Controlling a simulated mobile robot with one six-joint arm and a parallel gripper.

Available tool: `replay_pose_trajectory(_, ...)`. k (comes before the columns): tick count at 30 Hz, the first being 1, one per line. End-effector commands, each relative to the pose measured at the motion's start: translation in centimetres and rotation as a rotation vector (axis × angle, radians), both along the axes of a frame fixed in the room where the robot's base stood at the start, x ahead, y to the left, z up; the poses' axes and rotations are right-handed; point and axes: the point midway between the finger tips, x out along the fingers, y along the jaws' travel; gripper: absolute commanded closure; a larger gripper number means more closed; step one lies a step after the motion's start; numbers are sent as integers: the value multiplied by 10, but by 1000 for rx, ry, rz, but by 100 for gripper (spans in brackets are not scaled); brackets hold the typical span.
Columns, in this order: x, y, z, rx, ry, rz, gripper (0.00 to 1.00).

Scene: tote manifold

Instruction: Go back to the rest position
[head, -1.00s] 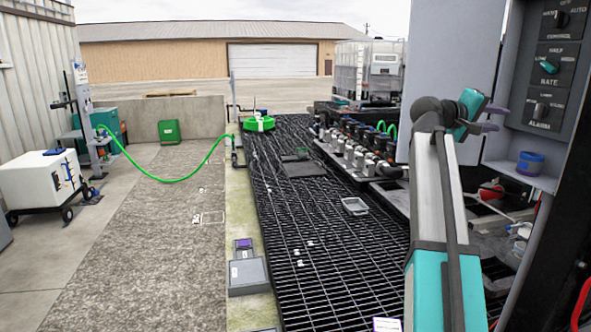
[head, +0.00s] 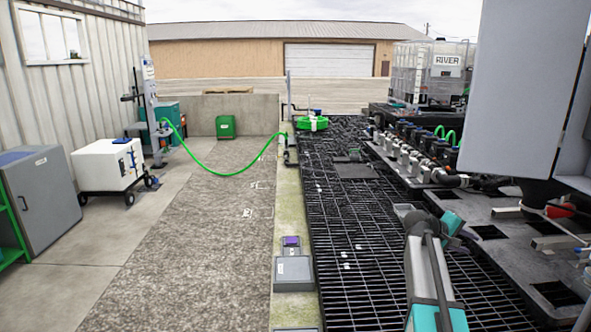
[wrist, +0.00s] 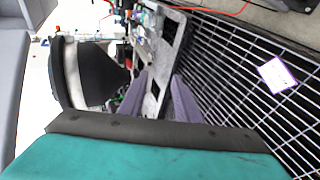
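My gripper shows in the wrist view (wrist: 158,98) as two purple-grey fingers standing apart, with nothing seen between them. Past them lies a dark slab with rectangular holes (wrist: 168,45). In the head view my arm reaches up from the bottom right over the black grating (head: 350,225), and its teal wrist part points to the right. The fingertips cannot be made out in that view.
A green hose (head: 225,172) crosses the open paving at left.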

Motion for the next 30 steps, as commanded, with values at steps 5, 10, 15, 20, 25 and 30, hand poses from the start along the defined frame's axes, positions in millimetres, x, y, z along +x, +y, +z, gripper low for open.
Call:
replay_pose_trajectory(5, -3, 33, -75, 68, 64, 29, 70)
replay_pose_trajectory(10, -11, 64, -141, 133, 120, 50, 70)
replay_pose_trajectory(15, -27, 96, -205, 198, 177, 65, 70)
replay_pose_trajectory(20, -48, 126, -262, 261, 232, 74, 70)
replay_pose_trajectory(25, -76, 159, -319, 328, 290, 77, 70)
replay_pose_trajectory(30, -111, 190, -372, 395, 349, 72, 70)
